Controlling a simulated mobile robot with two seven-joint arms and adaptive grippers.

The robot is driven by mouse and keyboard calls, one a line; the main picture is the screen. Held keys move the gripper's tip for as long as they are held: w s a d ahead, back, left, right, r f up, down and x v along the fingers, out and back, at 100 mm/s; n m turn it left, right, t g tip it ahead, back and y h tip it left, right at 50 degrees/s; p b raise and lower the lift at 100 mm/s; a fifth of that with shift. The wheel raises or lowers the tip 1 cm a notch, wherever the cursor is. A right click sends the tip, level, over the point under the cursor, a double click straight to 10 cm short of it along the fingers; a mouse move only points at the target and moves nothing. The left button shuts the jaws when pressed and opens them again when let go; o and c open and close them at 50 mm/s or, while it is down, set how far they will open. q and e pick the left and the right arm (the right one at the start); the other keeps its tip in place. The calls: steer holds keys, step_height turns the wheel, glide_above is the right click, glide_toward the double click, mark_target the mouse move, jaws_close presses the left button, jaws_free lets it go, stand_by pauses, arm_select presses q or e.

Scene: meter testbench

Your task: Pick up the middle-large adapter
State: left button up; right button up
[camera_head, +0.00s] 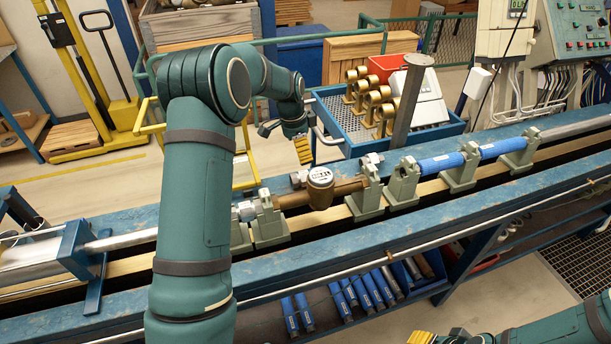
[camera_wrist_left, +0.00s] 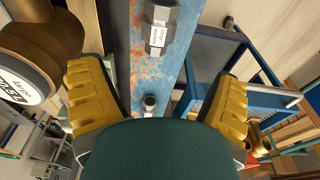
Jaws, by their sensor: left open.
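A grey hex adapter (camera_wrist_left: 158,25) with a white label lies on the rusty blue rail (camera_wrist_left: 150,75) in the left wrist view; the print is too small to read surely. A smaller metal fitting (camera_wrist_left: 150,104) sits lower on the same rail. In the head view, metal adapters lie on the back rail left of the meter (camera_head: 298,178) and right of it (camera_head: 372,160); I cannot tell which is the middle-large one. My left gripper (camera_head: 303,150) is open and empty above the back rail, its yellow fingers (camera_wrist_left: 158,105) apart. My right gripper (camera_head: 440,337) shows only partly at the bottom edge.
A brass meter (camera_head: 320,184) sits in the bench line near my left gripper, between green clamp supports (camera_head: 403,185). Blue pipes (camera_head: 440,164) continue right. A blue cart (camera_head: 340,118) with brass parts stands behind the rail. Blue tubes (camera_head: 370,290) lie in a bin below.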

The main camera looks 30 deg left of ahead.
mark_target(303, 172)
arm_select(q)
steer(key=f, duration=0.6)
steer(key=shift+w+d, duration=0.25)
steer(key=shift+w, duration=0.05)
step_height(303, 172, down, 4)
steer(key=shift+s+d+f, duration=0.15)
steer(key=shift+f, duration=0.55)
steer(key=shift+r, duration=0.1)
steer(key=c, duration=1.4)
